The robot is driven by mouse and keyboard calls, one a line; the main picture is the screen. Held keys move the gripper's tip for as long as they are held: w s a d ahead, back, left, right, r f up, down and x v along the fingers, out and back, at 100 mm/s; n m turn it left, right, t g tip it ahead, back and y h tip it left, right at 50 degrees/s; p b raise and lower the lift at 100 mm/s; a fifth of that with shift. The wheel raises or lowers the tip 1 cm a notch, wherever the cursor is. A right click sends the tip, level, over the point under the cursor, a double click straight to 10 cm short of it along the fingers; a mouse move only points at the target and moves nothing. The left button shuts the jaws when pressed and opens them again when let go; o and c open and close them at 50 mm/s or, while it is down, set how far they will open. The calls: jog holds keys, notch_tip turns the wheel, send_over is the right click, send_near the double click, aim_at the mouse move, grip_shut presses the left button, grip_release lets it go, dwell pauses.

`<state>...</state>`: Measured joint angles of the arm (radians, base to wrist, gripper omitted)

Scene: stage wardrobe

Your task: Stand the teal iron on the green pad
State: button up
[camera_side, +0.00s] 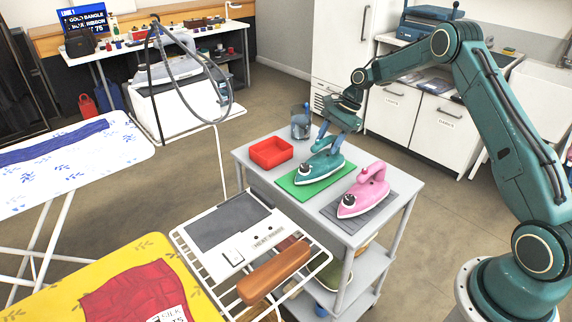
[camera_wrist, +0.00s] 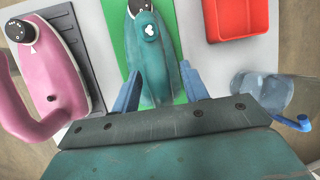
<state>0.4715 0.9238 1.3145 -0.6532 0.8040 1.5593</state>
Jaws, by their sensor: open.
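The teal iron (camera_side: 320,166) sits soleplate down on the green pad (camera_side: 293,189) on the grey trolley top. In the wrist view the teal iron (camera_wrist: 150,62) lies between and just ahead of my blue fingertips, with the green pad (camera_wrist: 186,14) showing on both sides. My gripper (camera_side: 332,137) is open, low over the iron's rear end. Its two fingers (camera_wrist: 160,88) are spread on either side of the iron's rear in the wrist view. Nothing appears held. Whether the fingers touch the handle cannot be told.
A pink iron (camera_side: 362,193) rests on a grey pad (camera_side: 393,203) close beside the green pad. A red tray (camera_side: 271,152) and a clear jug (camera_side: 300,124) stand at the trolley's back. A wire rack (camera_side: 210,265) adjoins the front; an ironing board (camera_side: 70,160) is at left.

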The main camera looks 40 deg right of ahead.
jog(key=v, duration=1)
jog(key=shift+r, duration=0.25)
jog(key=s+a+r+n+t+h, duration=0.25)
jog(key=s+a+r+n, duration=0.65)
jog(key=s+a+r, duration=0.6)
jog(key=s+a+n+h, duration=0.1)
jog(key=s+n, duration=0.3)
jog(key=s, duration=0.6)
jog(key=s+a+f+n+h, duration=0.1)
jog(key=s+n, duration=0.3)
jog(key=s, duration=0.7)
jog(key=shift+a+f+n+t, duration=0.25)
jog(key=shift+a+t, duration=0.2)
jog(key=shift+a, duration=0.35)
